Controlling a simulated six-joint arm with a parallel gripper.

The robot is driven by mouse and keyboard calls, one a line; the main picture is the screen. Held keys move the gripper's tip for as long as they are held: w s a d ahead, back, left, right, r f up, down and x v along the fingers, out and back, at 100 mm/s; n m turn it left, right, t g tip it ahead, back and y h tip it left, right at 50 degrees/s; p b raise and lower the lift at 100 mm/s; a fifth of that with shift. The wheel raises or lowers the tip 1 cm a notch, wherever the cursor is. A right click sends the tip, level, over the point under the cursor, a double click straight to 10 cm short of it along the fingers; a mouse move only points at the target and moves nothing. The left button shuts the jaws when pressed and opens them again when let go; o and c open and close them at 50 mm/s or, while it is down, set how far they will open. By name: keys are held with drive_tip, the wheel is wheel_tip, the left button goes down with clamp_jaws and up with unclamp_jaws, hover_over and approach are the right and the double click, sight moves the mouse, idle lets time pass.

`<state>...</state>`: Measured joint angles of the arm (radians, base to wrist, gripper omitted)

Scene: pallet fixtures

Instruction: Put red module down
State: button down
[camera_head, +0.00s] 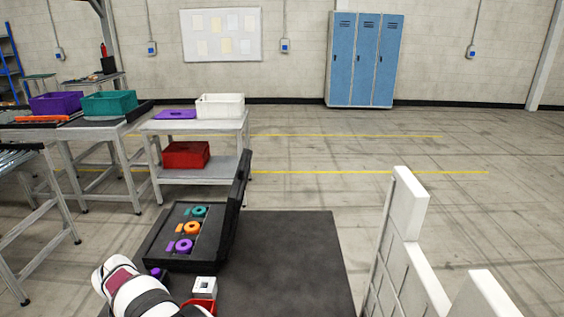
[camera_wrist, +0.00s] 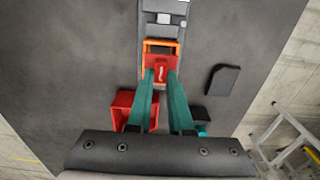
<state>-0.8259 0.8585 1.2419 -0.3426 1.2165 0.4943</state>
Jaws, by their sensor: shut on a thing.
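The red module (camera_wrist: 160,63) is between the green fingertips of my gripper (camera_wrist: 161,76) in the wrist view. The fingers are shut on it. An orange frame (camera_wrist: 147,43) shows around the upper part of the module; I cannot tell whether the module rests in it or is above it. In the head view my white arm reaches in at the lower left, and the gripper's fingers and the module cannot be made out there.
A grey and white fixture (camera_wrist: 164,17) stands just beyond the module. A red bin (camera_wrist: 122,104) is left of the fingers, and a flat black piece (camera_wrist: 222,79) lies to the right. An open black case (camera_head: 160,249) holds colored rings. The dark mat (camera_head: 290,260) is bare to the right.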

drive_tip(key=w+d+r+m, duration=0.4)
drive_tip(key=w+d+m, duration=1)
drive_tip(key=d+m, duration=0.3)
drive_tip(key=shift+m, duration=0.5)
drive_tip(key=a+f, duration=0.2)
drive_tip(key=a, duration=0.1)
drive_tip(key=a+f, duration=0.2)
drive_tip(key=a, duration=0.2)
drive_tip(key=a+f, duration=0.2)
drive_tip(key=a, duration=0.2)
drive_tip(key=shift+s+a+f, duration=0.1)
drive_tip(key=shift+a+f, duration=0.15)
drive_tip(key=shift+f, duration=0.05)
drive_tip(key=shift+a+f, duration=0.2)
drive_tip(key=shift+a, duration=0.1)
drive_tip(key=shift+a+f, duration=0.1)
drive_tip(key=shift+f, duration=1.9)
drive_tip(key=shift+f, duration=0.15)
drive_tip(key=c, duration=0.8)
unclamp_jaws()
